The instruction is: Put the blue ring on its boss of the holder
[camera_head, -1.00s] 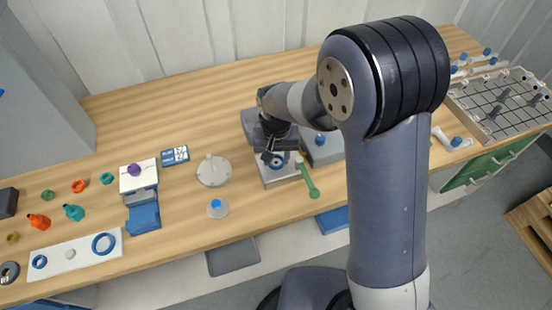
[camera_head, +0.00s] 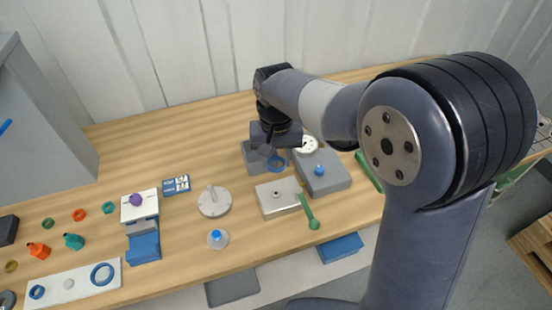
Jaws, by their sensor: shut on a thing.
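My gripper (camera_head: 275,152) is above the middle of the bench, pointing down and shut on a blue ring (camera_head: 276,164). The ring hangs below the fingers, in front of a grey block (camera_head: 251,157). A pale metal block (camera_head: 270,208) with a small raised feature on top stands nearer the front edge, apart from the ring. A grey box (camera_head: 335,180) with a blue knob stands to its right. I cannot tell for certain which of these is the holder. The fingers partly hide the ring's upper side.
A green-handled tool (camera_head: 312,221) leans at the pale block. A round grey lid (camera_head: 214,201) and a blue-topped disc (camera_head: 217,239) lie to the left. A white board (camera_head: 70,286) with blue rings is at far left. Bench is clear between the lid and blue-white card (camera_head: 176,185).

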